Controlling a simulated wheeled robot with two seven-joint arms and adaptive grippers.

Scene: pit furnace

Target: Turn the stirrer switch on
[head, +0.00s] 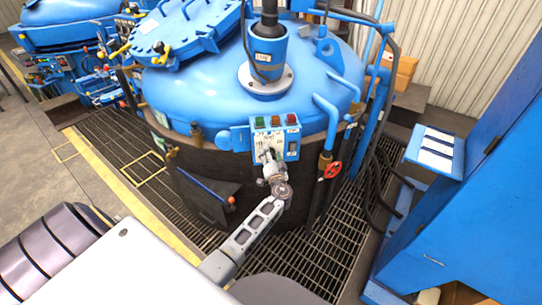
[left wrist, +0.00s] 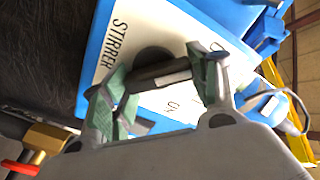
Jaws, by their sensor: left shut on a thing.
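The stirrer switch (left wrist: 158,74) is a black rotary knob with a white mark on its bar, on a white panel (left wrist: 136,24) lettered STIRRER in the left wrist view. An ON label shows beside it, and another label is partly hidden by a finger. In the head view the blue-edged control box (head: 291,147) is on the furnace's front, with a row of coloured buttons on top. My left gripper (head: 265,157) is at the box's face, its green-padded fingers on both ends of the knob's bar. My right gripper is not in view.
The big blue furnace lid (head: 205,95) rises behind the box. A red valve wheel (head: 333,169) is right of the box and a blue-handled lever (head: 205,188) is left of it. Dark grating (head: 300,255) covers the floor. A blue cabinet (head: 470,220) stands at right.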

